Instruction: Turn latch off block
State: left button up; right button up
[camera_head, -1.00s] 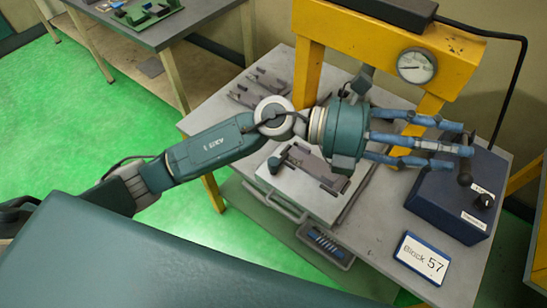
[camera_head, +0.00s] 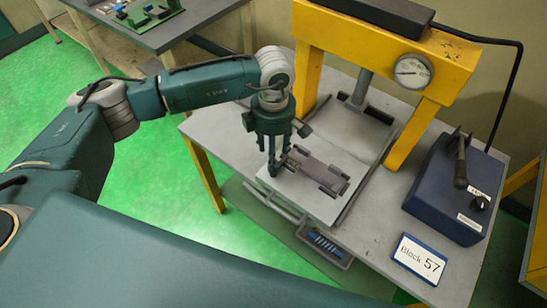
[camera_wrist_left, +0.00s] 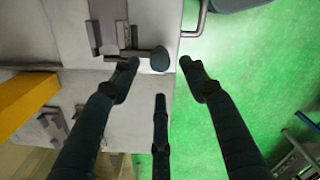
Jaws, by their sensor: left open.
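My left gripper (camera_head: 280,155) points down over the left end of the press's sliding plate, with its fingers spread open. In the left wrist view, the gripper (camera_wrist_left: 159,75) has its fingertips around a dark rounded knob (camera_wrist_left: 160,60). This knob seems to be the end of the latch (camera_wrist_left: 128,53), a short bar beside the grey block (camera_wrist_left: 104,26). I cannot tell whether a finger touches it. In the head view, the block (camera_head: 322,172) lies on the light grey plate (camera_head: 325,208); the gripper largely hides the latch. My right gripper is not in view.
A yellow press frame (camera_head: 309,80) with a gauge (camera_head: 413,70) stands behind the plate. A blue control box (camera_head: 440,205) with a lever and a "Block 57" sign (camera_head: 419,258) are at the right. A small tray (camera_head: 325,245) hangs at the table's front edge.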

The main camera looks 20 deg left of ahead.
aim_at(273, 173)
pick_arm(q)
notch_tip(273, 173, down, 6)
jog(key=shift+r+p, duration=0.15)
jog(key=shift+p, duration=0.55)
grip_shut()
